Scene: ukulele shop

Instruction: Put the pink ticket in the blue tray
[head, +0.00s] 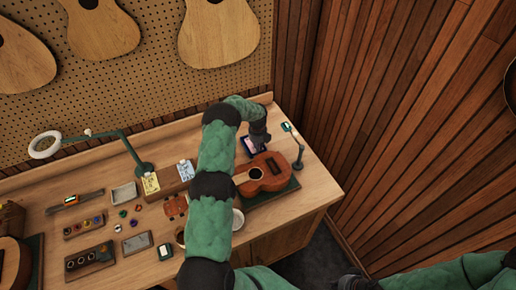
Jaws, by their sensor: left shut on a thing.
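The blue tray (244,153) lies on the bench at the back right, next to the ukulele; my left gripper hides part of it. My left gripper (257,139) points down at the tray's right side. It is shut on a small pinkish piece (249,143), which looks like the pink ticket, over or in the tray; I cannot tell whether it touches the tray floor. A yellow ticket (150,184) and a light blue ticket (185,171) stand at a wooden block. My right gripper (354,283) is a dark shape at the bottom edge, away from the bench; its fingers are unclear.
A ukulele (264,174) lies on a dark mat just in front of the tray. A small green stand (294,143) is to the right. A green lamp (120,138) and several small parts and trays fill the bench's left. A pegboard wall stands behind.

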